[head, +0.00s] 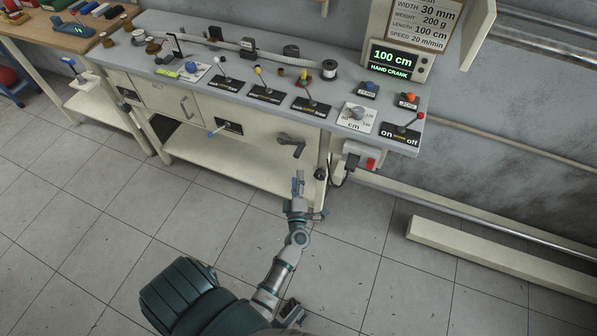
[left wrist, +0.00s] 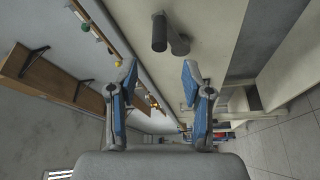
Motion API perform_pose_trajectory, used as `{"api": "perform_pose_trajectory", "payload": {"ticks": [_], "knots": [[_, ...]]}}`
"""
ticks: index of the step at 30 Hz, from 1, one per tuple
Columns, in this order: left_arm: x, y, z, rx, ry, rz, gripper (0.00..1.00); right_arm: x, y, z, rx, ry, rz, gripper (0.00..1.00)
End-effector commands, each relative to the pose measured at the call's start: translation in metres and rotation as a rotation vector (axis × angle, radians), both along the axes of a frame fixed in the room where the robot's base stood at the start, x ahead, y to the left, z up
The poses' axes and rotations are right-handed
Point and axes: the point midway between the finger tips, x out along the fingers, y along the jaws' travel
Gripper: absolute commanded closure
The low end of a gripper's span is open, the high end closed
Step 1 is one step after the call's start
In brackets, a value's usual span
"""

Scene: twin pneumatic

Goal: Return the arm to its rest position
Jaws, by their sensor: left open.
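My left arm reaches forward from the bottom of the head view. Its gripper (head: 299,182) is in front of the workbench, just below a dark hand crank (head: 291,146) on the bench front. In the left wrist view the two blue-padded fingers of my left gripper (left wrist: 160,75) stand wide apart with nothing between them. The crank (left wrist: 168,36) shows beyond the fingertips there, apart from them. My right gripper is in neither view.
The workbench (head: 215,104) carries levers, knobs, a spool and a green-lit display (head: 393,58) reading 100 cm. A red-switched box (head: 362,158) hangs on its front right. A long pale beam (head: 500,255) lies at right. The tiled floor (head: 130,225) is largely clear.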

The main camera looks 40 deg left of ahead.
Motion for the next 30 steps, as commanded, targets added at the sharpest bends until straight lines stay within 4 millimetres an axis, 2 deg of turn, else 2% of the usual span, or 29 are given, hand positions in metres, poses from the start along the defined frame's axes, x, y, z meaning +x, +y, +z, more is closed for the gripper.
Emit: {"api": "perform_pose_trajectory", "payload": {"ticks": [16,18,20,23,25,27,29,30], "knots": [[0.000,-0.001,0.000,0.001,0.002,-0.004,0.50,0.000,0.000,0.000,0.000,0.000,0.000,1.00],[0.002,-0.008,-0.002,0.024,0.025,-0.038,0.50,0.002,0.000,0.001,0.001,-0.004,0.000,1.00],[0.005,-0.023,-0.007,0.072,0.076,-0.110,0.50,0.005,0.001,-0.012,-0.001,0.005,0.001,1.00],[0.007,-0.068,-0.033,0.208,0.242,-0.323,0.50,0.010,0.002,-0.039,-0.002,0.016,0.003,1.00],[-0.004,-0.107,-0.066,0.321,0.405,-0.510,0.50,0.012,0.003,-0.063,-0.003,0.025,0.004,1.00],[-0.030,-0.141,-0.108,0.429,0.584,-0.694,0.50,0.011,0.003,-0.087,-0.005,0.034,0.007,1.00],[-0.060,-0.162,-0.144,0.510,0.736,-0.836,0.50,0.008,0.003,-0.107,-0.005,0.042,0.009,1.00],[-0.084,-0.171,-0.167,0.559,0.836,-0.924,0.50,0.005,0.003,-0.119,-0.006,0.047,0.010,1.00]]}}
